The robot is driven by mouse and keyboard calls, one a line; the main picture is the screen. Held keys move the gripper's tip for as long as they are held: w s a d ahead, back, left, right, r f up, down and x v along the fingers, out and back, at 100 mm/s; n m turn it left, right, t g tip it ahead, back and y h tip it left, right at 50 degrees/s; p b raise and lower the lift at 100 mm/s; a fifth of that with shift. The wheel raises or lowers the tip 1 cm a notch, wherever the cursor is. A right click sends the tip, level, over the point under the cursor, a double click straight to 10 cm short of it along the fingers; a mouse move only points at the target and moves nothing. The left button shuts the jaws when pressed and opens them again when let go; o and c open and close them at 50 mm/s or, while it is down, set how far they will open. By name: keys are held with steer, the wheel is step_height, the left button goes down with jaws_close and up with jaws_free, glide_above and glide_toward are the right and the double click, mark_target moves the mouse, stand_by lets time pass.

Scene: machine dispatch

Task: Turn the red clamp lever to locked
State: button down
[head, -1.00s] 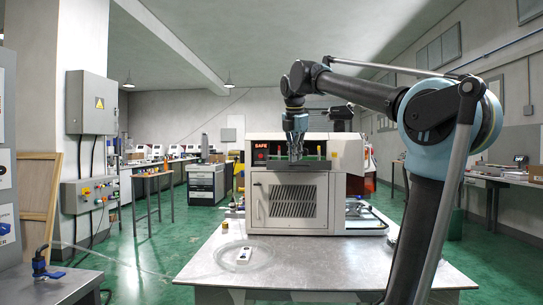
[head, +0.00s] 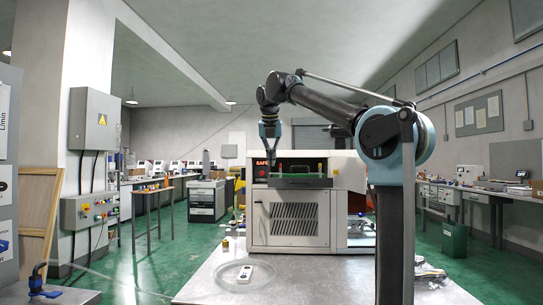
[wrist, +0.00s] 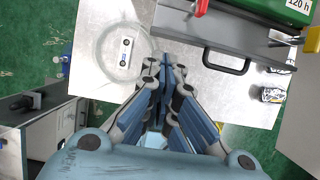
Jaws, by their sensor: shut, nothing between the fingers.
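The machine (head: 288,238) is a pale box with a vented front, standing on the grey table. A red upright piece (head: 279,167) shows in its top opening; I cannot tell whether it is the clamp lever. My gripper (head: 269,138) is shut and empty, in front of the machine's upper left. It also shows in the wrist view (wrist: 165,66), left of the black handle.
A black handle (wrist: 226,66) sticks out from the machine's front. A white plate with dark spots (head: 243,273) lies inside a clear round ring (head: 222,277) on the table (head: 195,292). A can (wrist: 271,93) stands at the right in the wrist view. The table's front is mostly clear.

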steer(key=w+f, duration=0.4)
steer(key=w, duration=0.1)
steer(key=shift+w+f, duration=0.25)
steer(key=shift+w, duration=0.15)
steer(key=shift+d, duration=0.15)
steer(key=shift+w, duration=0.1)
